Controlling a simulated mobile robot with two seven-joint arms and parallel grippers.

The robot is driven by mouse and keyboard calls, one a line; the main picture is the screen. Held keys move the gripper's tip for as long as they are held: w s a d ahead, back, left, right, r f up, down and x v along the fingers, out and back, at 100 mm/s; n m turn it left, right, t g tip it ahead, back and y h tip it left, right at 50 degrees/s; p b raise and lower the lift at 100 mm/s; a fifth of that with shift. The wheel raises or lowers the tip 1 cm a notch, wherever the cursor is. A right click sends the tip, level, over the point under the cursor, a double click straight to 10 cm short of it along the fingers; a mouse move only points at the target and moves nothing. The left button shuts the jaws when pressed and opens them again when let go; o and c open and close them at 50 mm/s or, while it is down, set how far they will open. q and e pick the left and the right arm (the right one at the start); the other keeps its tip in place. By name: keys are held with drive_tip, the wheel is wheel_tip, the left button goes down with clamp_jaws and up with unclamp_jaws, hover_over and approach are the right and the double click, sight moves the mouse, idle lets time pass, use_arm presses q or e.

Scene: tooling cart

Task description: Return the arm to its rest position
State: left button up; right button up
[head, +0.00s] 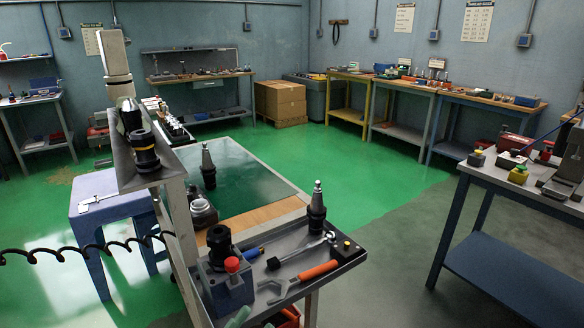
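I see no part that I can make out as either of my grippers or arms in the head view. The tooling cart stands in the middle, with a grey top tray (335,262) at the front right. A black tool holder (317,212) with a metal tip stands upright at its back. Another tool holder (208,166) stands upright on the dark green panel (245,180). A black tool holder (143,151) sits on the raised grey rack (160,178) at the left. A pale, tall block (115,58) rises behind it; I cannot tell what it is.
On the tray are an orange-handled wrench (305,277) and a grey block with a red knob (230,285). A blue stool (110,205) holds a caliper. A black coiled cable (80,250) hangs at left. A blue workbench (520,200) stands at right. The floor between is clear.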

use_arm(q)
drive_tip(key=s+a+f+n+g+y, duration=0.1)
drive_tip(key=s+a+f+n+y, duration=0.1)
drive_tip(key=a+f+n+y, duration=0.3)
drive_tip(key=s+f+n+y+p, duration=0.1)
drive_tip(key=s+f+n+y, duration=0.1)
drive_tip(key=f, duration=0.5)
drive_tip(key=s+a+f+n+g+y, duration=0.1)
drive_tip(key=s+a+f+n+y, duration=0.25)
drive_tip(key=f, duration=0.25)
drive_tip(key=s+a+f+n+g+y, duration=0.1)
drive_tip(key=s+a+f+n+g, duration=0.1)
drive_tip(key=s+f, duration=0.4)
drive_tip(key=s+a+f+n+g+y+p, duration=0.1)
drive_tip(key=s+a+f+n+g+y, duration=0.1)
drive_tip(key=s+f, duration=0.4)
drive_tip(key=s+a+n+g, duration=0.1)
drive_tip(key=s+g, duration=0.1)
drive_tip(key=s, duration=0.2)
drive_tip(key=shift+n+g, duration=0.35)
drive_tip(key=shift+g, duration=0.05)
use_arm(e)
drive_tip(key=shift+t, duration=0.5)
drive_tip(key=w+r, duration=0.2)
drive_tip(key=r, duration=0.1)
drive_tip(key=shift+w+d+r, duration=0.1)
drive_tip(key=shift+w+r, duration=0.2)
drive_tip(key=shift+w, duration=0.1)
